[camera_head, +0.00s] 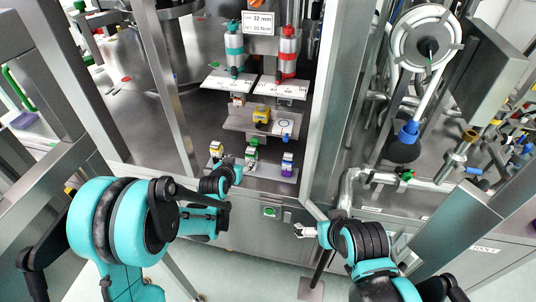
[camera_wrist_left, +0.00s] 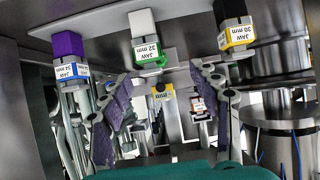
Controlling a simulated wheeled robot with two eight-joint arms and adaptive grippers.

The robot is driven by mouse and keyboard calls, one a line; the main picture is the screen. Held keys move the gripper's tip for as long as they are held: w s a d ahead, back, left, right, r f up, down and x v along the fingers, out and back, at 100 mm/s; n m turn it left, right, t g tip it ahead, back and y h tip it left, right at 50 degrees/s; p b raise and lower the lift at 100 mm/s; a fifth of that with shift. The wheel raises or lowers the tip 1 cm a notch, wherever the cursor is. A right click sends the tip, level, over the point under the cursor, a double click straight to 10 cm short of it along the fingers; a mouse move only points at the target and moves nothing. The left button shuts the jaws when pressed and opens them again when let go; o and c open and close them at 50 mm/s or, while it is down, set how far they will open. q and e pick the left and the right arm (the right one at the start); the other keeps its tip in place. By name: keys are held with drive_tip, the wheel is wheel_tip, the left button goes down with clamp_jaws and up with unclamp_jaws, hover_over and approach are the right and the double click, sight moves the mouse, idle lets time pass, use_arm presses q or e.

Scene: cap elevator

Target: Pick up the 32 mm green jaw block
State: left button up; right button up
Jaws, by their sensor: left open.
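The 32 mm green jaw block (camera_head: 252,151) sits on the lower shelf between two other blocks, its base partly hidden by my left gripper. In the left wrist view the green jaw block (camera_wrist_left: 147,55) appears upside down, with a white part and a "JAW 32 mm" label. My left gripper (camera_head: 241,165) is at the shelf front, close to that block. In the wrist view its two padded fingers (camera_wrist_left: 163,74) are spread, with the green block centred just beyond the tips and nothing held. My right gripper (camera_head: 305,230) is low in front of the cabinet, away from the blocks.
A yellow block (camera_head: 262,114) stands on the shelf above. A sign (camera_head: 258,23) reads 32 mm. Metal posts (camera_head: 335,100) frame the opening.

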sight(250, 155)
use_arm(q)
drive_tip(key=shift+w+d+f, duration=0.55)
drive_tip(key=shift+d+f, duration=0.15)
drive_tip(key=shift+d, duration=0.2)
drive_tip(key=b+x, duration=0.1)
drive_tip(key=x, duration=0.1)
drive_tip(key=b+x, duration=0.1)
drive_tip(key=x, duration=0.3)
drive_tip(key=shift+w+d+r+b, duration=0.15)
drive_tip(key=shift+w+d+b, duration=0.15)
drive_tip(key=shift+d+b, duration=0.1)
drive_tip(key=shift+w+f, duration=0.2)
drive_tip(key=shift+w, duration=0.25)
drive_tip(key=shift+r, duration=0.1)
clamp_jaws()
